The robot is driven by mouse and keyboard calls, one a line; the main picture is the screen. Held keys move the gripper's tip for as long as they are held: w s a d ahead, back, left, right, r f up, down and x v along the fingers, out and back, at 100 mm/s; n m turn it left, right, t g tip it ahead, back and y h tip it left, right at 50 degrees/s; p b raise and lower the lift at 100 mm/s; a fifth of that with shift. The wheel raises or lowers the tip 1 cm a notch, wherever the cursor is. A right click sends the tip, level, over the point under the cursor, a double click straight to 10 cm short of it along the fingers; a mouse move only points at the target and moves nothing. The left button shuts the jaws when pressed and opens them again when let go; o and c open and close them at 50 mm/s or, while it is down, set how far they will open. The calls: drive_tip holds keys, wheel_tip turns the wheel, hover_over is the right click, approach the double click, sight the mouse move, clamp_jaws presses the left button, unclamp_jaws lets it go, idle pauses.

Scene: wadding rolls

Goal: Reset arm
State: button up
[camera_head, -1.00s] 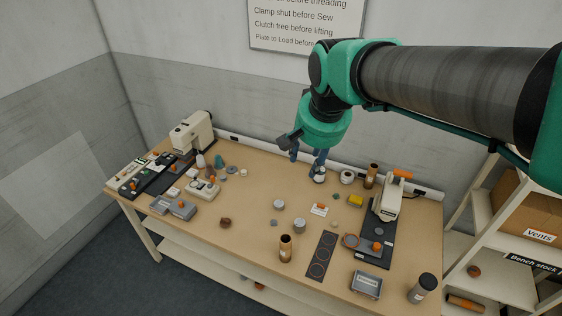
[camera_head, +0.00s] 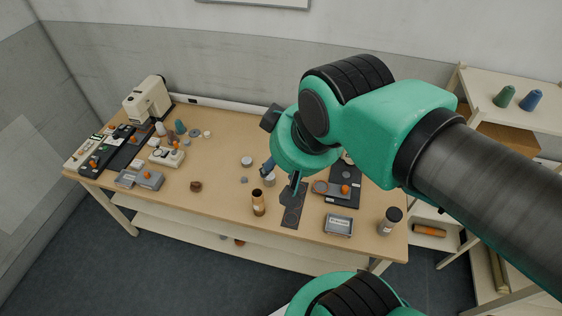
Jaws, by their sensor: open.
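My gripper (camera_head: 281,175) hangs from my green arm above the right half of the wooden bench (camera_head: 215,210). Its blue fingers are apart and I see nothing held between them. In the picture it overlaps the grey tin (camera_head: 270,181) and the far end of the dark strip with ring marks (camera_head: 291,217). I cannot tell its height above them. My arm covers most of the right sewing machine and the back right of the bench.
A cream sewing machine (camera_head: 148,100) stands at the back left. A brown roll (camera_head: 258,203), a grey tray (camera_head: 338,224) and a dark-capped jar (camera_head: 390,220) stand near the front edge. Shelves at the right hold a green spool (camera_head: 504,96) and a blue spool (camera_head: 531,100).

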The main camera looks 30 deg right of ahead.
wheel_tip(320, 180, down, 10)
drive_tip(key=b, duration=1)
